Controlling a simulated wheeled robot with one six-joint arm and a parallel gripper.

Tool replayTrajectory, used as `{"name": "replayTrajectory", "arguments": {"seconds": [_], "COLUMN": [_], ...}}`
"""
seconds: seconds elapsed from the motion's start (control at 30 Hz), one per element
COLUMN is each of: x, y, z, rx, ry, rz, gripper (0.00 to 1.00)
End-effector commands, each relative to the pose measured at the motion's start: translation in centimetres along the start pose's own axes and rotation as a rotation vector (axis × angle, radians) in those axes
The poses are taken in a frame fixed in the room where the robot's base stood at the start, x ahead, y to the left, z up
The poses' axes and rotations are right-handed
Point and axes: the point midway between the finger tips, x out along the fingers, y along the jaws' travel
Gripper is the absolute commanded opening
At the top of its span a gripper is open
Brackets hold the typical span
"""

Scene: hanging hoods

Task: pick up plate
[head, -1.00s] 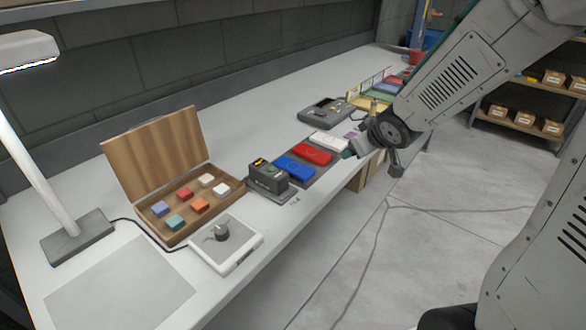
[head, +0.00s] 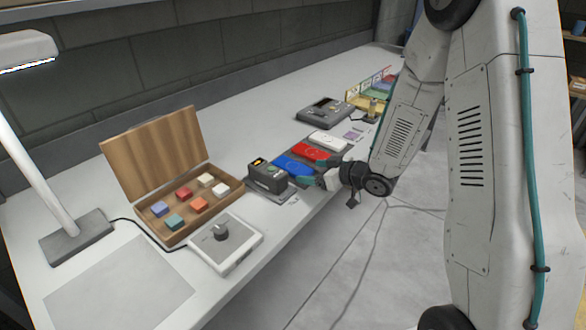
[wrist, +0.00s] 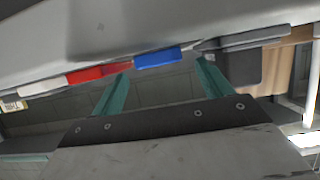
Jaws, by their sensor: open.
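Three flat plates lie in a row along the bench's front edge: a blue plate (head: 286,164), a red plate (head: 307,151) and a white plate (head: 327,139). My gripper (head: 310,181) is at the bench edge beside the blue plate, in front of its right end, and partly covers it. In the wrist view, its two teal fingers (wrist: 163,70) are spread apart with nothing between them. The blue plate (wrist: 158,58) shows edge-on just beyond the fingertips, between them. The red plate (wrist: 88,75) is by the left finger, and the white plate (wrist: 42,88) is farther left.
A dark grey device (head: 267,176) stands close to the left of the blue plate. A white dial box (head: 226,243), an open wooden case (head: 182,232) of coloured blocks and a lamp (head: 77,238) are farther left. A grey console (head: 325,110) stands behind the plates.

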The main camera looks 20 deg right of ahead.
Motion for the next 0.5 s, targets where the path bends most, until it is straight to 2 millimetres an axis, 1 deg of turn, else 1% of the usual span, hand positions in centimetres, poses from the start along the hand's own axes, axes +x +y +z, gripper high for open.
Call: {"name": "replayTrajectory", "arguments": {"seconds": [0.1,0.2,0.3,0.43,0.47,0.5], "x": [2.0,3.3,3.7,3.7,3.7,3.7], "y": [-0.2,-0.1,-0.1,-0.1,-0.1,-0.1], "z": [-0.1,-0.1,-0.1,-0.1,-0.1,-0.1], "rx": [-0.001,-0.001,0.0,0.0,0.0,0.0], "ry": [0.0,-0.001,-0.001,-0.001,-0.001,-0.001], "rz": [-0.004,-0.001,0.0,0.001,0.001,0.001], "gripper": [0.78,0.78,0.78,0.78,0.75,0.64]}}
